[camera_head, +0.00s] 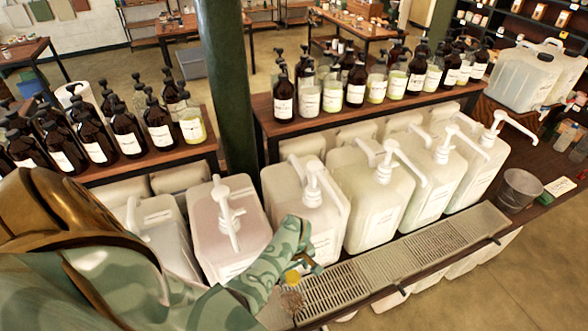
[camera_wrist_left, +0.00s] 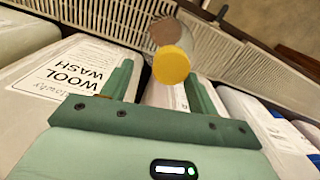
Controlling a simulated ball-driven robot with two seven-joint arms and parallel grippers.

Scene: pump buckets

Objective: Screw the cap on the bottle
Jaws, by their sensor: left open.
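A small yellow cap (camera_head: 291,277) shows at the top of a small clear bottle with brownish contents (camera_head: 291,301) near the metal drip grate. In the left wrist view the yellow cap (camera_wrist_left: 172,65) is at the near end of the bottle (camera_wrist_left: 168,31); I cannot tell whether it is screwed tight. My left gripper (camera_head: 308,262) is just behind the cap in the head view. In the left wrist view its green fingers (camera_wrist_left: 161,88) are apart, with the cap just beyond their tips and nothing held. My right gripper is not in view.
Large white pump containers (camera_head: 306,213) stand in a row close behind the bottle, one labelled Wool Wash (camera_wrist_left: 75,75). The metal drip grate (camera_head: 390,270) runs along the front edge. A metal bucket (camera_head: 519,190) stands at the right. Brown pump bottles fill the shelves behind.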

